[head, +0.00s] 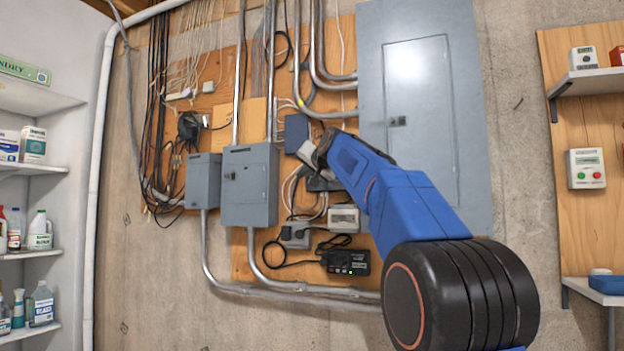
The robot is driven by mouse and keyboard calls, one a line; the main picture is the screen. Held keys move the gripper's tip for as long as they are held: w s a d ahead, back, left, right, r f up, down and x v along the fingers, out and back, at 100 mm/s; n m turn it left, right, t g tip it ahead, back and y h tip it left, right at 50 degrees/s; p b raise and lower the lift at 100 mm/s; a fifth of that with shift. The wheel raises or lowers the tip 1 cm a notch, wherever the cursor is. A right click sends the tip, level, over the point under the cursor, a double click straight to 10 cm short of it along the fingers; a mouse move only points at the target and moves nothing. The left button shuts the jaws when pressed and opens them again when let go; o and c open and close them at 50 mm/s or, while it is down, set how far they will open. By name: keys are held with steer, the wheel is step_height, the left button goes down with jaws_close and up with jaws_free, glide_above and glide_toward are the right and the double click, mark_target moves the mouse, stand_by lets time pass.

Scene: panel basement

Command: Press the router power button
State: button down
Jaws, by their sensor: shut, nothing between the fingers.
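My blue arm reaches up from the lower right to the wall. My gripper (308,153) is at its far end, in front of the wooden backboard, just left of the large grey panel; its fingers are small and partly hidden by the arm, and it is shut and empty. A dark flat device (322,184) sits just below the gripper, partly covered by the arm. A black box with a cable and small marks on its front (347,262) is mounted lower down. I cannot tell which of these is the router, and no power button is clear.
A large grey breaker panel (428,110) stands right of the gripper. Grey switch boxes (250,187) and conduits (300,291) are at its left. A blue-grey box (297,133) and a pale box (344,218) are close by. Shelves of bottles (38,165) stand far left.

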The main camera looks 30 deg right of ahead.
steer(key=w+d, duration=0.4)
steer(key=d, duration=0.1)
steer(key=shift+w+d, duration=0.15)
steer(key=shift+d, duration=0.1)
steer(key=shift+w+d, duration=0.1)
steer(key=shift+d, duration=0.05)
stand_by(2.0)
steer(key=shift+w+d, duration=0.15)
steer(key=shift+d, duration=0.05)
steer(key=shift+w+d, duration=0.2)
steer(key=shift+d, duration=0.05)
stand_by(0.9)
steer(key=shift+s+a, duration=0.1)
steer(key=shift+a, duration=0.05)
steer(key=shift+s+a, duration=0.35)
steer(key=shift+a, duration=0.1)
stand_by(0.4)
steer(key=s+a, duration=0.1)
steer(key=a, duration=0.1)
steer(key=s+a, duration=0.2)
stand_by(0.5)
